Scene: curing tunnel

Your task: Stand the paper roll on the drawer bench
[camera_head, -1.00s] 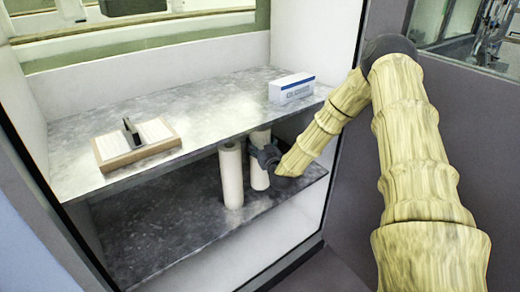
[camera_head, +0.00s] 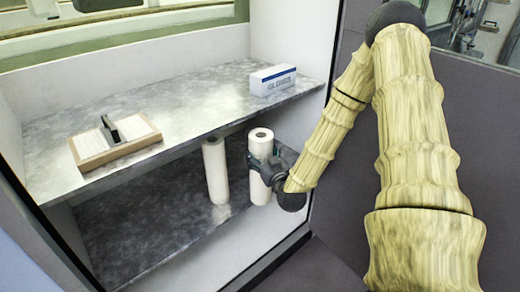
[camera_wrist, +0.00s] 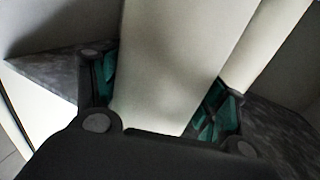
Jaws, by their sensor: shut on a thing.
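A white paper roll (camera_head: 260,188) is held upright in my gripper (camera_head: 268,167), in front of the shelf unit's right side. In the wrist view the same roll (camera_wrist: 170,70) fills the middle, with a finger on each side of it. A second white paper roll (camera_head: 216,172) stands on the lower shelf just to the left, apart from my gripper. It shows behind the held one in the wrist view (camera_wrist: 268,45). I cannot make out anything that is clearly a drawer bench.
The upper shelf (camera_head: 190,105) carries a wooden tray with a dark block (camera_head: 115,140) at left and a white-blue glove box (camera_head: 272,80) at right. The lower shelf (camera_head: 150,225) is bare to the left. The upper shelf's front edge is close to the held roll.

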